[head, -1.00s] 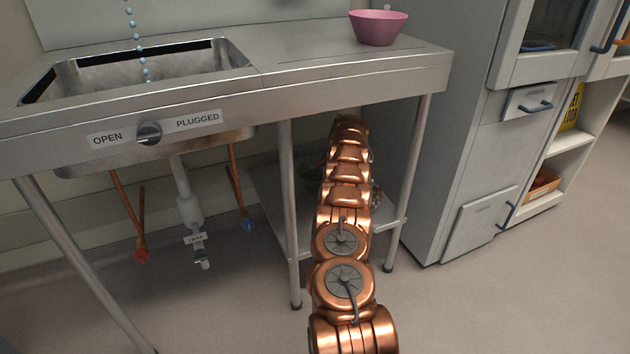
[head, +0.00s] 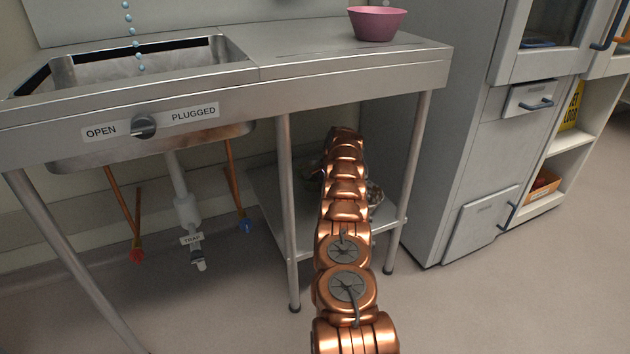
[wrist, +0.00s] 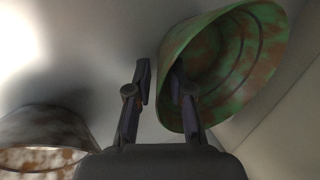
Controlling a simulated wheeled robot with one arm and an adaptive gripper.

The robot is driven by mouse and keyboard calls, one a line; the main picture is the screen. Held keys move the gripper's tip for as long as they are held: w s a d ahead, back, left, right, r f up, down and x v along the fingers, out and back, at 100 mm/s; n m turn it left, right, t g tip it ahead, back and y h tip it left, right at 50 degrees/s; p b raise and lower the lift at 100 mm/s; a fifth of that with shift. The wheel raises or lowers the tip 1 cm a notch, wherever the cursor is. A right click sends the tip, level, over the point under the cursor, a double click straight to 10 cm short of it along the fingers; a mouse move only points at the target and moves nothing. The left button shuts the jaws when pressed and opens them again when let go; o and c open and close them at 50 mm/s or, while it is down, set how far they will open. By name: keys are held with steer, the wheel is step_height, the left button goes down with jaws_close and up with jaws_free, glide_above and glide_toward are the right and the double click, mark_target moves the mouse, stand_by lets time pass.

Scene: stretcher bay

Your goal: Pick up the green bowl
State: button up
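The green bowl (wrist: 240,60), mottled with brown rust-like patches, fills the upper right of the wrist view with its ringed inside facing me. My gripper (wrist: 162,80) is open at its left rim. The right finger overlaps the bowl's inside and the left finger is outside, with a gap between that finger and the rim. In the head view my arm reaches under the steel counter to the lower shelf and hides the gripper and most of what lies there. I cannot clearly make out the green bowl in that view.
A rusty metal vessel (wrist: 45,140) is at the lower left of the wrist view. A pink bowl (head: 377,24) stands on the steel counter (head: 350,62) above my arm. Counter legs (head: 288,210) flank the lower shelf (head: 268,205). A grey cabinet (head: 450,150) stands at right.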

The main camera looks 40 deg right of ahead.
jaws_close()
steer(key=shift+r, duration=0.1)
